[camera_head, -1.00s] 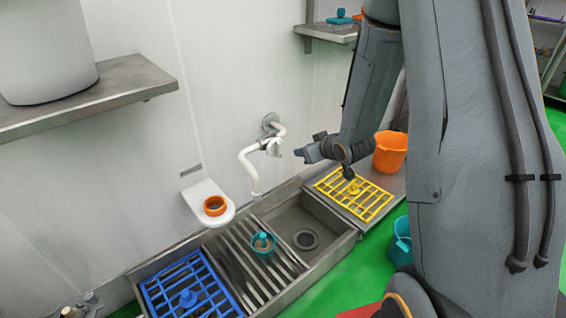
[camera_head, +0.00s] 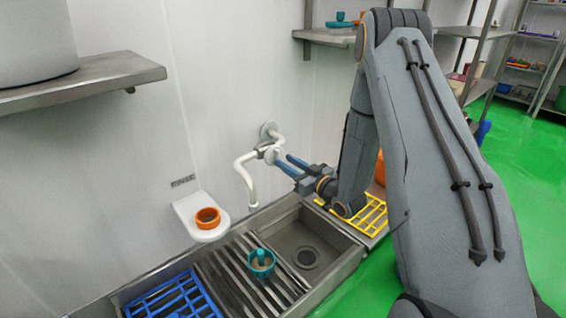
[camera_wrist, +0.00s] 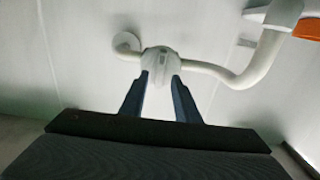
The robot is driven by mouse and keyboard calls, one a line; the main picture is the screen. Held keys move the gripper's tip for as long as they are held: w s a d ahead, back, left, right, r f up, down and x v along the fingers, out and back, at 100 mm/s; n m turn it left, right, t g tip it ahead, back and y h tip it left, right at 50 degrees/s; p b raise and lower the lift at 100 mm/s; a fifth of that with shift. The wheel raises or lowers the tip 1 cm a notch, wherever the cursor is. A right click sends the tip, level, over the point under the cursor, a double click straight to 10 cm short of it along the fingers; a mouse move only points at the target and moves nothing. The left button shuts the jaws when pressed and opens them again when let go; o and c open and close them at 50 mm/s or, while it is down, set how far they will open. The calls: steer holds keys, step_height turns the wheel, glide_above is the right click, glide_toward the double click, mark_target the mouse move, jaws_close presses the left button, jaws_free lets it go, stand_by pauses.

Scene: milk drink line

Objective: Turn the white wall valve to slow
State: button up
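The white wall valve (camera_head: 268,152) sits on a bent white pipe fixed to the wall above the sink. In the wrist view the valve body (camera_wrist: 161,62) is straight ahead, at the fingertips. My gripper (camera_head: 285,160) points at it from the right, its two blue fingers apart. In the wrist view the fingers of my gripper (camera_wrist: 162,80) reach the valve's near side, with white between their tips. I cannot tell whether they touch it. The valve's handle is partly hidden and no setting mark is readable.
The metal sink (camera_head: 312,236) and drain rack lie below, with a teal cup (camera_head: 261,262) on the slats. A white wall bracket (camera_head: 186,212) holds an orange ring (camera_head: 207,217). A yellow grid (camera_head: 372,220) and a blue grid (camera_head: 172,301) lie at either end. A metal shelf (camera_head: 120,72) juts out upper left.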

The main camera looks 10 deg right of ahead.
mark_target(276, 157)
steer(key=shift+x, duration=1.25)
jaws_close()
steer(key=shift+n, duration=0.3)
steer(key=shift+s+a+n+p, duration=0.15)
steer(key=shift+n+p, duration=0.55)
steer(key=shift+n, duration=1.9)
jaws_free()
